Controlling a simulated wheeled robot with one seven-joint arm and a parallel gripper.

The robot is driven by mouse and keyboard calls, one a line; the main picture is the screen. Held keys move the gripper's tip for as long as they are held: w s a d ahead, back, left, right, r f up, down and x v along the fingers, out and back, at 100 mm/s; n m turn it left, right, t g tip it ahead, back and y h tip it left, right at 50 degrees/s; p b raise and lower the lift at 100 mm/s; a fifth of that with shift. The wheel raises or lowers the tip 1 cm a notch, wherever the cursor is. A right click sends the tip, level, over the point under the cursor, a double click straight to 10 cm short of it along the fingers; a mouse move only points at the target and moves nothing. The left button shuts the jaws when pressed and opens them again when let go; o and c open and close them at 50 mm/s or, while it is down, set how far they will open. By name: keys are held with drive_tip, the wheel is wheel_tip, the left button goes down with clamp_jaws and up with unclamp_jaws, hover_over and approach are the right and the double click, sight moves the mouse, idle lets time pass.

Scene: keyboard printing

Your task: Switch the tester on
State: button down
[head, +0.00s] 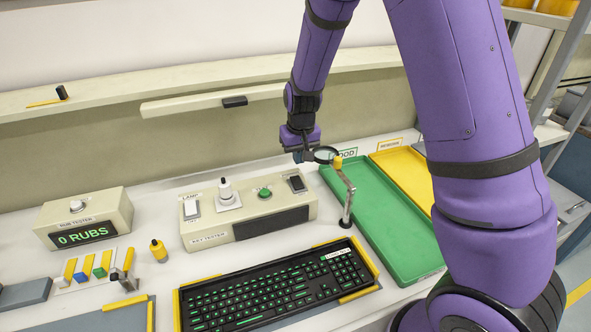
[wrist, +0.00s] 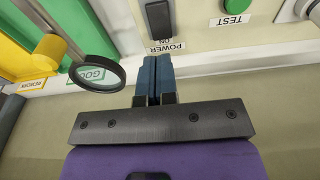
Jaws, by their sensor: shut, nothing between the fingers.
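The key tester (head: 222,237) is a cream box behind the keyboard, with a dark, blank display (head: 270,223) on its front. Its black power rocker switch (head: 297,184) is at the right end of the top and also shows in the wrist view (wrist: 159,18), by an upside-down POWER ON label. Which way the rocker is tipped I cannot tell. My gripper (head: 299,157) is above and behind the switch. In the wrist view its blue fingers (wrist: 154,62) are together and empty, pointing at the POWER label, apart from the switch in the picture.
A magnifier (head: 326,154) on a metal stand with a yellow knob is close to the right of my gripper. Green (head: 391,262) and yellow trays lie to the right.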

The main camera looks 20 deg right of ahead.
sight(294, 177)
wheel_tip(294, 177, up, 7)
drive_tip(key=s, duration=0.1)
drive_tip(key=shift+s, duration=0.15)
drive_tip(key=shift+a+f, duration=0.1)
drive_tip(key=shift+f, duration=0.05)
drive_tip(key=shift+w+t, duration=0.3)
drive_tip(key=shift+w, duration=0.35)
drive_tip(key=shift+f, duration=0.1)
drive_tip(key=f, duration=0.4)
drive_tip(key=w+f, duration=0.1)
drive_tip(key=f, duration=0.4)
drive_tip(key=w+f, duration=0.1)
drive_tip(key=f, duration=0.3)
drive_tip(key=shift+w+f, duration=0.25)
drive_tip(key=shift+f, duration=0.15)
